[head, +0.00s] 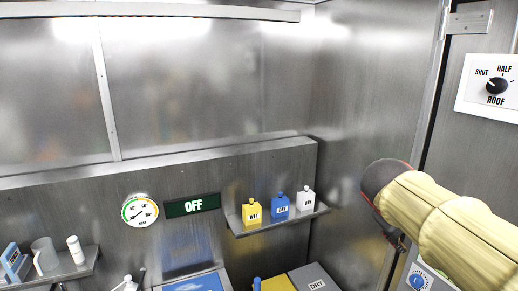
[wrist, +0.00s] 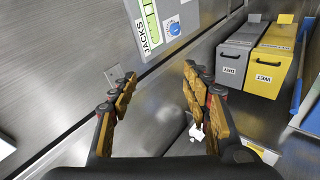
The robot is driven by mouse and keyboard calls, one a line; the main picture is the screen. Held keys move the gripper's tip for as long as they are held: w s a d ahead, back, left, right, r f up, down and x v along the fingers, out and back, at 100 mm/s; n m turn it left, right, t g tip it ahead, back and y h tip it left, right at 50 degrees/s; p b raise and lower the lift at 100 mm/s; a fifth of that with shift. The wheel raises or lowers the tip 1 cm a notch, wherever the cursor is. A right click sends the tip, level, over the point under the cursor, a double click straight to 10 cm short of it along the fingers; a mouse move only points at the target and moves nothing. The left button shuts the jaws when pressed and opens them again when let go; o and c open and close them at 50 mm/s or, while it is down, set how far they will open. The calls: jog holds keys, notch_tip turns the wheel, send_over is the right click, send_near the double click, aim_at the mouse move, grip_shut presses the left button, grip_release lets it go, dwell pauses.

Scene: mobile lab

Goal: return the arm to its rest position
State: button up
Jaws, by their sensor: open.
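My arm (head: 440,220) reaches in from the right edge of the head view, covered in a pale yellow sleeve with a dark, red-edged joint at its upper end. My gripper is outside the head view. In the wrist view my gripper (wrist: 158,95) shows two wood-coloured fingers spread wide apart. It is open with nothing between the fingers. Beyond them are a metal wall and a blurred grey surface.
The wrist view shows a JACKS panel (wrist: 165,25) ahead, and a grey DRY bin (wrist: 238,52) and yellow WET bin (wrist: 272,58) at right. In the head view, small bottles stand on a wall shelf (head: 280,222); a ROOF dial (head: 497,86) is at right.

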jog(key=s+a+f+m+y+b, duration=0.1)
jog(key=s+a+f+b, duration=0.4)
jog(key=f, duration=0.5)
jog(key=s+a+f+m+y+b, duration=0.1)
jog(key=s+a+f+y+b, duration=0.2)
jog(key=s+a+f+b, duration=0.2)
jog(key=s+a+f+m+y+b, duration=0.1)
jog(key=s+a+f+y+b, duration=0.2)
jog(key=s+f, duration=0.7)
jog(key=a+f+b, duration=0.2)
jog(key=a+f, duration=0.1)
jog(key=f, duration=0.2)
jog(key=shift+s+f, duration=0.15)
jog(key=shift+f, duration=0.2)
jog(key=shift+c, duration=0.8)
